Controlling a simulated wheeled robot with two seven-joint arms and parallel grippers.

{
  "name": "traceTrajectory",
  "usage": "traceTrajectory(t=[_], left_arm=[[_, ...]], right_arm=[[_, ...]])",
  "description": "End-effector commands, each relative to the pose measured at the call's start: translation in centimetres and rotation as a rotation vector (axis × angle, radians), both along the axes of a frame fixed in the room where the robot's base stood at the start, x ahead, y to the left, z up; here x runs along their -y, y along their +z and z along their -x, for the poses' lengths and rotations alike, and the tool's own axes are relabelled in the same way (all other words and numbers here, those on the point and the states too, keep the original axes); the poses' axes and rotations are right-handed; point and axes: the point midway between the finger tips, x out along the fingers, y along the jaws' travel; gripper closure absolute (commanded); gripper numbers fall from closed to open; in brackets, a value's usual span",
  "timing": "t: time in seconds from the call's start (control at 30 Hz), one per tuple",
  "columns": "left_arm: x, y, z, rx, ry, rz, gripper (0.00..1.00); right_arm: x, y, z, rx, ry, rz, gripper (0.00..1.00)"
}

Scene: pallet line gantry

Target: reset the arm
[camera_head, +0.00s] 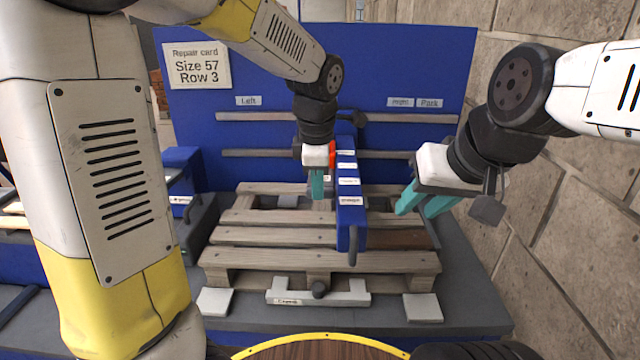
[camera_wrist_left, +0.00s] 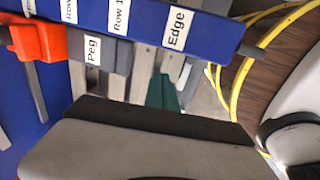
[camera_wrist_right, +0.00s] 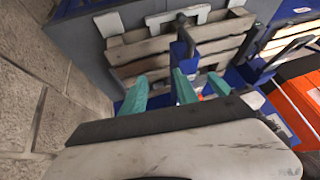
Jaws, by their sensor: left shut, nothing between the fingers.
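My left gripper (camera_head: 317,188) points down over the wooden pallet, just left of the blue gantry beam (camera_head: 351,215). Its teal fingers are together with nothing between them; they also show in the left wrist view (camera_wrist_left: 164,94). My right gripper (camera_head: 425,202) hangs at the pallet's right side, its two teal fingers apart and empty. They also show spread in the right wrist view (camera_wrist_right: 160,92). An orange-red piece (camera_head: 332,154) sits on the beam beside my left gripper and shows large in the left wrist view (camera_wrist_left: 38,42).
The pallet (camera_head: 320,260) lies on a grey bench with a blue backboard (camera_head: 300,65) behind it. A repair card (camera_head: 196,65) reads Size 57, Row 3. Pale blocks (camera_head: 423,307) and a labelled pale fixture (camera_head: 345,292) stand in front. A stone wall (camera_head: 560,190) closes the right side.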

Motion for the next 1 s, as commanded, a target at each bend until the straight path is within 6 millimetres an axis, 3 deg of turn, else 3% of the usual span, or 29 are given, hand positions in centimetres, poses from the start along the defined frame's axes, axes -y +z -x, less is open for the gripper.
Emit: traceTrajectory(t=[0.27, 0.47, 0.7, 1.0], left_arm=[[-1.4, 1.0, 0.9, 0.016, -0.103, 0.009, 1.00], [-5.4, 3.8, 4.5, 0.107, -0.479, 0.001, 1.00], [-9.4, 6.0, 10.0, 0.281, -0.988, -0.133, 1.00], [-11.6, 6.5, 14.9, 0.413, -1.438, -0.391, 1.00]], right_arm=[[0.0, 0.0, 0.0, 0.000, 0.000, 0.000, 0.64], [0.0, 0.0, 0.0, 0.000, 0.000, 0.000, 0.64], [0.0, 0.0, 0.0, 0.000, 0.000, 0.000, 0.64], [0.0, 0.0, 0.0, 0.000, 0.000, 0.000, 0.64]])
